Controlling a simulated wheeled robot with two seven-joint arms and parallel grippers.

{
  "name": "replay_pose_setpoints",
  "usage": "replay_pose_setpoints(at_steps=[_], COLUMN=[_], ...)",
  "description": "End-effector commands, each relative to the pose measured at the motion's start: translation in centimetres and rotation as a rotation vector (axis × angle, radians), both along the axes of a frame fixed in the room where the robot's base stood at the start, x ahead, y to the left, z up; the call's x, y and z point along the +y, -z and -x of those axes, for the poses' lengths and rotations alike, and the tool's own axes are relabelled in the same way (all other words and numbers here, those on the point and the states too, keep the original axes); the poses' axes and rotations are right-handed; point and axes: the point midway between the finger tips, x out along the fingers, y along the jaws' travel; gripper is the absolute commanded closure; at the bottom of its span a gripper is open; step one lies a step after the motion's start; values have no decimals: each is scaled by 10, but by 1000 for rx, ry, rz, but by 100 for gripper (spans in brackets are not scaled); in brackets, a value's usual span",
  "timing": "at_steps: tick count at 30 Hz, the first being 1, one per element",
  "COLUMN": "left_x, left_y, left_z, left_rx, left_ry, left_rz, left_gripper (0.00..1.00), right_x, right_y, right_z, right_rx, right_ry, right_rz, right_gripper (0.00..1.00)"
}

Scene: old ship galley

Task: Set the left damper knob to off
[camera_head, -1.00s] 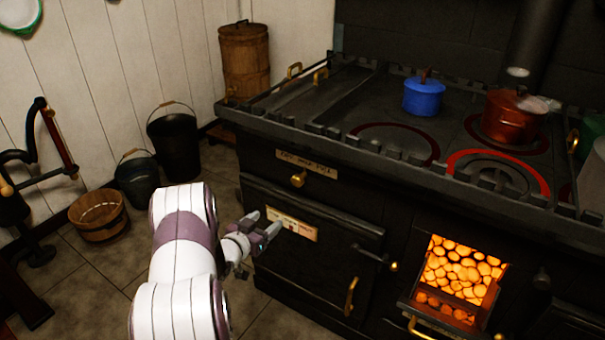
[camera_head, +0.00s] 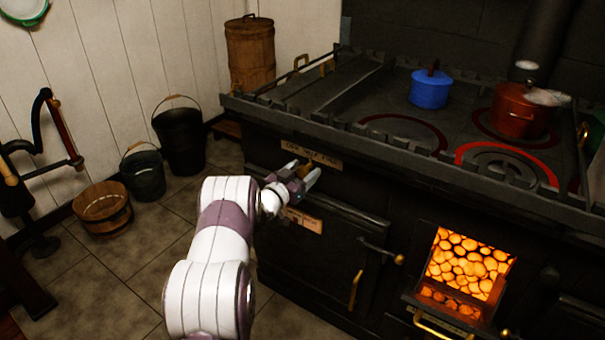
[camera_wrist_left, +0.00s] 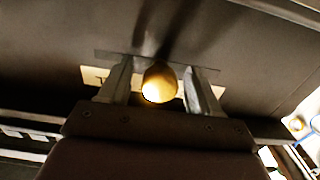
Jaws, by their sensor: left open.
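The left damper knob is a round brass knob (camera_wrist_left: 158,84) on the dark front of the stove, below a pale label plate (camera_head: 311,155). In the head view the knob (camera_head: 309,166) shows just behind the fingers of my left gripper (camera_head: 303,175). In the left wrist view the two fingers of the gripper (camera_wrist_left: 159,88) stand open, one on each side of the knob. I cannot tell whether either finger touches it. The label's lettering is too small to read surely. My right gripper is out of view.
The stove's railed top edge (camera_head: 400,160) runs above the knob. An oven door (camera_head: 315,250) with a latch lies below, and an open firebox (camera_head: 466,265) glows to the right. A blue pot (camera_head: 430,90) and a red pot (camera_head: 515,112) stand on top. Buckets stand on the floor at left.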

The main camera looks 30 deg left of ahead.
Motion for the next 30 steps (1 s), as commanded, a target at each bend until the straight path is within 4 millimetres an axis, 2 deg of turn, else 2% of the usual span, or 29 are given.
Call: replay_pose_setpoints(at_steps=[4, 5, 10, 15, 24, 30], left_x=[0, 0, 0, 6, 59, 66], left_y=[0, 0, 0, 0, 0, -1], left_z=[0, 0, 0, 0, -4, -4], left_rx=[0, 0, 0, -1, -2, 0], left_ry=[0, 0, 0, -1, -2, -3], left_rz=[0, 0, -1, -2, -3, -1], left_gripper=[36, 43, 98, 100, 100, 100], right_x=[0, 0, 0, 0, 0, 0], right_y=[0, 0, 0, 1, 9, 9], right_z=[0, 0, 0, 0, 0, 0], right_rx=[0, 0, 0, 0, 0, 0], right_ry=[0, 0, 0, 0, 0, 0], right_rz=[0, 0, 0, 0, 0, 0], right_gripper=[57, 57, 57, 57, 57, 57])
